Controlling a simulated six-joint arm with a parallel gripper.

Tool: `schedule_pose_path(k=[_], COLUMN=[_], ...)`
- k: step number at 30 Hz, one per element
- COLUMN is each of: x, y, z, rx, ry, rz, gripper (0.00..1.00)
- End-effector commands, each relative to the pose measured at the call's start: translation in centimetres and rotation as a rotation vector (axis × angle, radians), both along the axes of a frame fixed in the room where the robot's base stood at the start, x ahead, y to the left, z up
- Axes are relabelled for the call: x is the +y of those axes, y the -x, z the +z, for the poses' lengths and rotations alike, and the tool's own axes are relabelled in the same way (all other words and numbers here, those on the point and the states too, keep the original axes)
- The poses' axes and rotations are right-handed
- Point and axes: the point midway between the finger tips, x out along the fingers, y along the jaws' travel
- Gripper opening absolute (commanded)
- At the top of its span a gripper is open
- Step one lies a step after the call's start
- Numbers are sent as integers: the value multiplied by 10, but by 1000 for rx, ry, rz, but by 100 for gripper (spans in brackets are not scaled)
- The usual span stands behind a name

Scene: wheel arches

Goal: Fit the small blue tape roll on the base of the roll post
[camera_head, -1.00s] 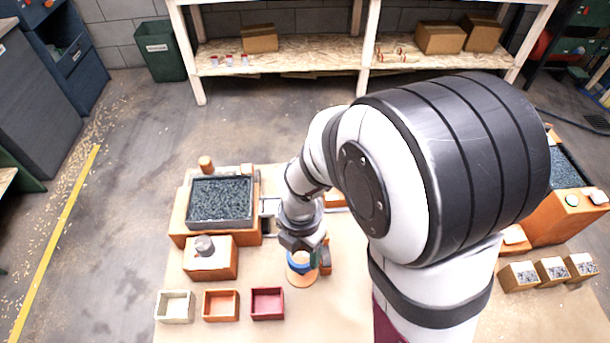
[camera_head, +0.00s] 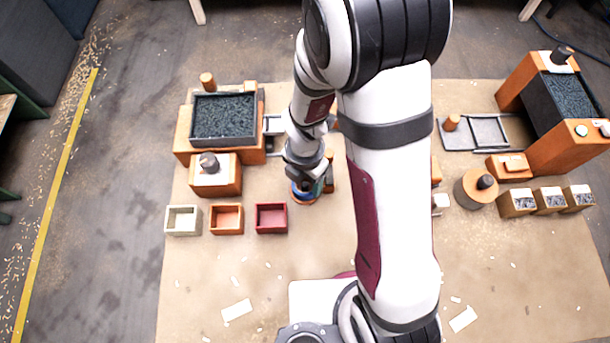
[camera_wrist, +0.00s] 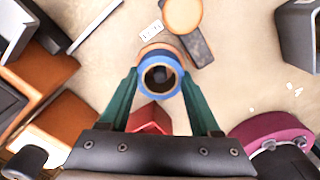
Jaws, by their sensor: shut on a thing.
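The small blue tape roll (camera_wrist: 160,90) is a blue ring with a tan core, held between the two green fingers of my gripper (camera_wrist: 160,78) in the wrist view. In the head view the blue roll (camera_head: 301,194) shows just under my gripper (camera_head: 304,188). The roll post's round orange base (camera_head: 304,201) lies directly below and partly hidden. An orange edge of the base (camera_wrist: 151,50) also shows behind the roll in the wrist view. Something dark shows inside the roll's hole; I cannot tell clearly whether it is the post. I cannot tell whether the roll touches the base.
Cream (camera_head: 183,220), orange (camera_head: 227,219) and red (camera_head: 271,218) trays stand left of the base. An orange block (camera_head: 215,179) with a grey knob and a bin of dark chips (camera_head: 223,118) stand farther left. The board in front is mostly clear.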

Motion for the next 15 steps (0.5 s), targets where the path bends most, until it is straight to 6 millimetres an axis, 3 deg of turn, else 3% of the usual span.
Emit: schedule_pose_path(k=[14,15], x=[0,0], y=[0,0], z=[-3,-2], rx=[0,0], ry=[0,0], rz=[0,0], gripper=[10,71])
